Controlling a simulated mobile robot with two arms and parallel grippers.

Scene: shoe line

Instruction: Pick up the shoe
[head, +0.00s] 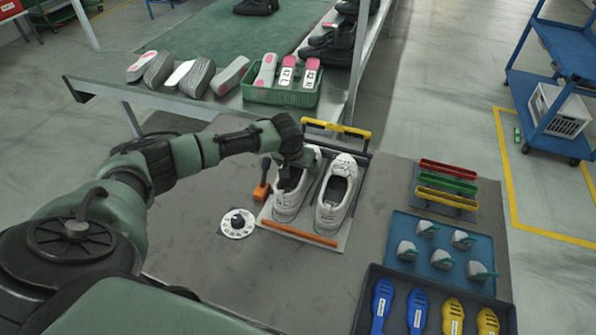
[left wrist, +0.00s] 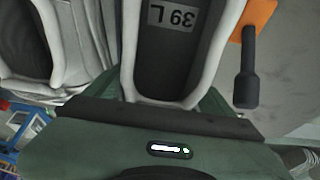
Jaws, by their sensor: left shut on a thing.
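A pair of white shoes stands side by side on a light tray (head: 320,243) on the grey table. My left gripper (head: 292,172) is shut on the left white shoe (head: 287,204) at its opening, reaching down from above. In the left wrist view that shoe (left wrist: 202,75) fills the middle, and its insole reads "39 L". The fingertips are mostly hidden there. The right white shoe (head: 335,198) stands beside it, and its edge shows in the left wrist view (left wrist: 70,50). My right gripper is not in view.
An orange and black tool (head: 262,186) and a white dial (head: 237,223) lie left of the tray. A yellow handle (head: 336,130) is behind it. A green crate (head: 253,96) sits on the bench behind.

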